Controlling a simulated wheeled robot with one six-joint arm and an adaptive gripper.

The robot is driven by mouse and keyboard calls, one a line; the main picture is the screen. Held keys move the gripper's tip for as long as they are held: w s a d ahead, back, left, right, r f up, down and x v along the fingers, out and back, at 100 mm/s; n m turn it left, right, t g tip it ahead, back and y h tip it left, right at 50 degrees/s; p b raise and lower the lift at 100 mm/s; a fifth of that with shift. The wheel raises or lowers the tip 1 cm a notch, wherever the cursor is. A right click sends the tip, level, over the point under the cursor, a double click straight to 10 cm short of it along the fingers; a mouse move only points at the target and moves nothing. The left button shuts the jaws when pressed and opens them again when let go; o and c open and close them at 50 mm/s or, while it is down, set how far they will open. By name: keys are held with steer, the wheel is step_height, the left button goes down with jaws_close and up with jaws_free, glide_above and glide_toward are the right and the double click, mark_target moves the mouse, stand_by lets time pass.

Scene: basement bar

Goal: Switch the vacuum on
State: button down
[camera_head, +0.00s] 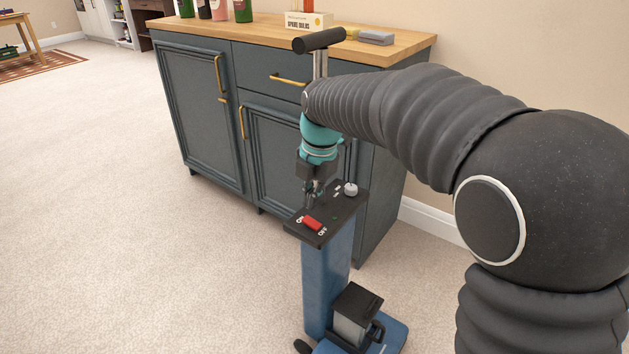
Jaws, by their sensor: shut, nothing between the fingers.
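The vacuum (328,265) is an upright blue body with a black top panel (330,222) and a black T-handle (318,40) on a metal post. On the panel a red rocker switch (312,222) lies between the words ON, at its left end, and OFF, at its right end. Which way the rocker is tilted is too small to tell. A grey knob (350,189) sits at the panel's far right corner. My gripper (311,203) is shut and empty, pointing down just behind the switch, close over the panel. Whether it touches the panel or switch I cannot tell.
A dark grey cabinet (205,120) with a wooden top stands right behind the vacuum. My arm covers the right side. Open carpet (120,220) lies to the left.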

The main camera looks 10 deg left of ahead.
mark_target(313, 222)
steer(key=shift+w+a+f, duration=0.1)
steer(key=shift+a+f, duration=0.05)
steer(key=shift+f, duration=0.9)
steer(key=shift+a+f, duration=0.15)
steer(key=shift+f, duration=0.85)
steer(key=shift+a+f, duration=0.1)
steer(key=shift+f, duration=0.3)
steer(key=shift+s+d+r+b, duration=0.1)
steer(key=shift+s+d+b, duration=0.1)
steer(key=shift+d, duration=0.2)
steer(key=shift+s+d+r+b, duration=0.1)
steer(key=shift+d+b, duration=0.05)
steer(key=shift+d, duration=0.2)
step_height(313, 222, up, 12)
steer(key=d, duration=0.1)
steer(key=shift+s+d, duration=0.25)
steer(key=shift+s, duration=0.05)
